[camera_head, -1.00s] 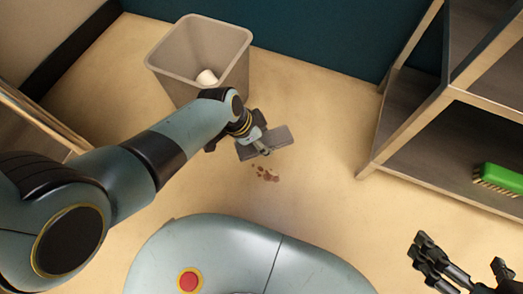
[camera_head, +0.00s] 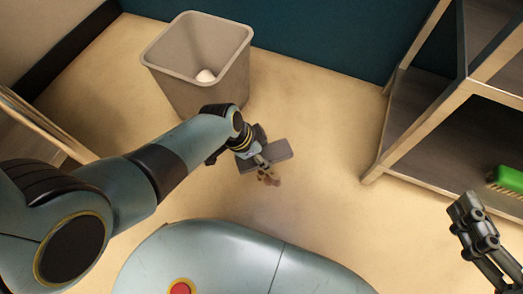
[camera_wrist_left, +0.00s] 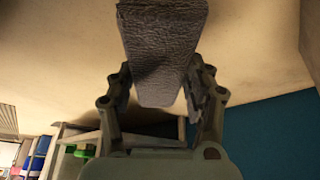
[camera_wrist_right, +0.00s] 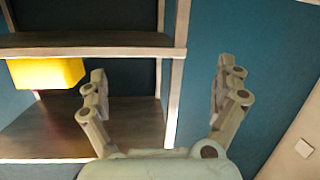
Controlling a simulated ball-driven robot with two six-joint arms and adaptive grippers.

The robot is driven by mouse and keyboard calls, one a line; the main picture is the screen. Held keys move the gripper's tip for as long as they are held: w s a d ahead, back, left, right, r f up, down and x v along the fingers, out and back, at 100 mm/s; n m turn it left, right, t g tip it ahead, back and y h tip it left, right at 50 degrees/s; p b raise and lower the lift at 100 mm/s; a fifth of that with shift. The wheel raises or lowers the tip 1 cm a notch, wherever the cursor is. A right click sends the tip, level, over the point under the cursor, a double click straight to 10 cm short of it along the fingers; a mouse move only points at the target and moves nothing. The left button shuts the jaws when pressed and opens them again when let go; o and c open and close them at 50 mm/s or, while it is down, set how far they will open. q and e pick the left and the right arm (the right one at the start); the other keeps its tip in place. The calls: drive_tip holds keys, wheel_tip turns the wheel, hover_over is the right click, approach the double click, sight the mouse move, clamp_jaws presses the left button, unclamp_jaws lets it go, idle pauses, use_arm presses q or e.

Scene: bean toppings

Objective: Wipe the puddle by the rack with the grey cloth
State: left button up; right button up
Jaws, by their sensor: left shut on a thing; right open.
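The grey cloth (camera_head: 275,153) is a folded dark pad in my left gripper (camera_head: 262,160), just above or on the floor; I cannot tell if it touches. In the left wrist view the cloth (camera_wrist_left: 162,50) sits between both fingers of the left gripper (camera_wrist_left: 160,100). The puddle (camera_head: 269,179) is a small brown patch of spots on the floor, right at the near edge of the cloth and partly hidden by the gripper. My right gripper (camera_wrist_right: 160,90) is open and empty, near the rack (camera_head: 420,120); only part of it shows at the right in the head view.
A beige bin (camera_head: 195,65) with a white item inside stands behind my left arm. A green brush (camera_head: 507,179) lies on the rack's lower shelf. A yellow block (camera_wrist_right: 47,72) shows in the rack in the right wrist view. The floor between bin and rack is clear.

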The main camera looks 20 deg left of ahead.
drive_tip(key=w+r+t+y+b, duration=0.1)
drive_tip(key=w+r+t, duration=0.2)
drive_tip(key=r, duration=0.4)
drive_tip(key=shift+w+a+r+n+t, duration=0.35)
drive_tip(key=shift+w+a+n, duration=0.1)
drive_tip(key=shift+w, duration=0.1)
